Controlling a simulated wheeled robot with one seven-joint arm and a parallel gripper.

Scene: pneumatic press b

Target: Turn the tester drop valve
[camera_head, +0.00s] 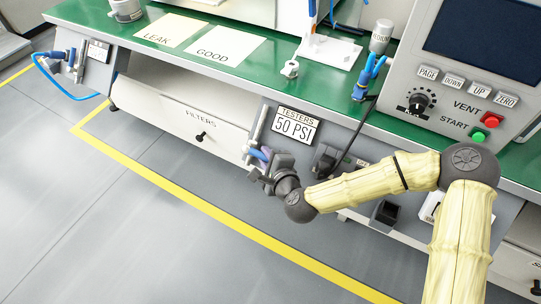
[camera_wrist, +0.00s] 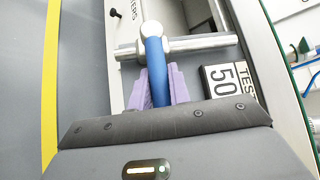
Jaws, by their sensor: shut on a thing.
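The tester drop valve has a blue lever handle (camera_wrist: 153,62) on a silver pipe body (camera_wrist: 190,44) in the wrist view. In the head view its silver pipe (camera_head: 259,124) stands at the bench front beside the "TESTERS 50 PSI" sign (camera_head: 293,127). My gripper (camera_wrist: 157,88) is shut on the blue lever, with a purple finger on each side of it. In the head view my gripper (camera_head: 262,158) is at the valve and partly hides the lever. The sign also shows in the wrist view (camera_wrist: 229,80).
The "FILTERS" drawer (camera_head: 190,117) with a black knob is left of the valve. A black fitting (camera_head: 326,160) sits just right of my gripper. Another blue-handled valve (camera_head: 72,58) with a blue hose is at far left. The control panel (camera_head: 460,90) stands at right. The floor in front is clear.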

